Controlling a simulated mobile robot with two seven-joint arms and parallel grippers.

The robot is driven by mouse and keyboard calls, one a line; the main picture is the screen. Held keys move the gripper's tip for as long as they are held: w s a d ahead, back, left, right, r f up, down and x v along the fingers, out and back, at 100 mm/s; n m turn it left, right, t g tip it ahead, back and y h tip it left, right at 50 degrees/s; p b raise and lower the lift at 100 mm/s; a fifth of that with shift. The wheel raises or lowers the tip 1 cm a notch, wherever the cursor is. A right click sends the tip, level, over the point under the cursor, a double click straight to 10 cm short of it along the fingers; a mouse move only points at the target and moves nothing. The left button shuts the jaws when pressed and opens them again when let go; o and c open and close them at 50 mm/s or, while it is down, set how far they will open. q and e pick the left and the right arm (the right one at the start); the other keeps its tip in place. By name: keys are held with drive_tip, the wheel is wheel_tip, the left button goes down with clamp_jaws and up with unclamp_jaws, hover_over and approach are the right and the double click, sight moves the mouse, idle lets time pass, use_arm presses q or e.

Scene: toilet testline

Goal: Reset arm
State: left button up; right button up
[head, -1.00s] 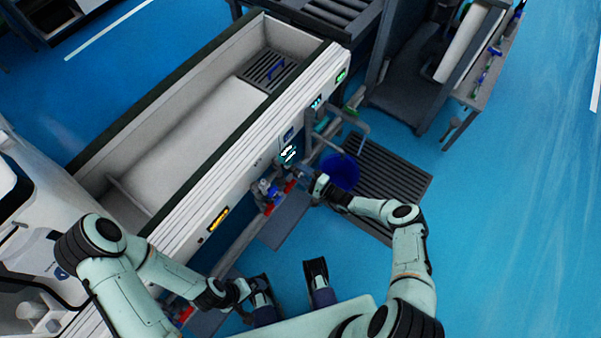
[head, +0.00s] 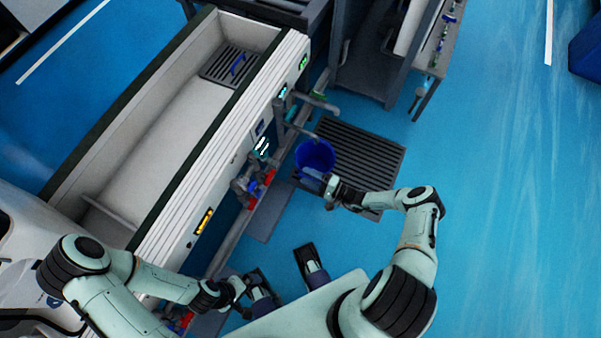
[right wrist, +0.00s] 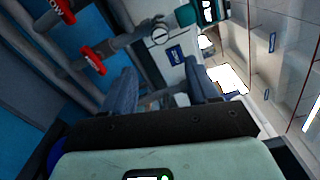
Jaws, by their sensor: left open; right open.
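In the head view my right gripper (head: 314,184) is just below the blue bucket (head: 314,154), to the right of the pipes and red valve handles (head: 262,178) on the white trough's side. I cannot tell whether it touches the bucket. In the right wrist view its two blue fingers (right wrist: 162,88) are spread apart with nothing held between them. My left gripper (head: 240,288) is open at the lower left, low beside the near end of the trough. Its fingertips are small and partly lost against dark parts.
The long white trough (head: 165,118) with a dark rim runs diagonally on the left. A dark floor grate (head: 362,150) lies under the bucket. Red handles (right wrist: 92,60) and pipes show in the right wrist view. A bench (head: 436,55) stands at the back.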

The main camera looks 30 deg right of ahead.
idle(0.6)
drive_tip(key=s+a+r+n+g+y+p, duration=0.2)
drive_tip(key=s+a+n+g+p, duration=0.25)
drive_tip(key=s+a+g, duration=0.9)
drive_tip(key=s+a+r+n+g+h+p, duration=0.2)
drive_tip(key=s+r+n+g+h, duration=0.1)
drive_tip(key=s+h, duration=0.3)
drive_tip(key=s+d+r+n+h+p, duration=0.1)
drive_tip(key=s+d+r, duration=0.1)
drive_tip(key=r, duration=0.2)
drive_tip(key=s+d+r+t+h+p, duration=0.1)
drive_tip(key=s+d+r+h, duration=0.1)
drive_tip(key=r, duration=0.3)
drive_tip(key=shift+s+d+n+p, duration=0.35)
drive_tip(key=shift+s+d+p, duration=0.05)
drive_tip(key=shift+s, duration=0.2)
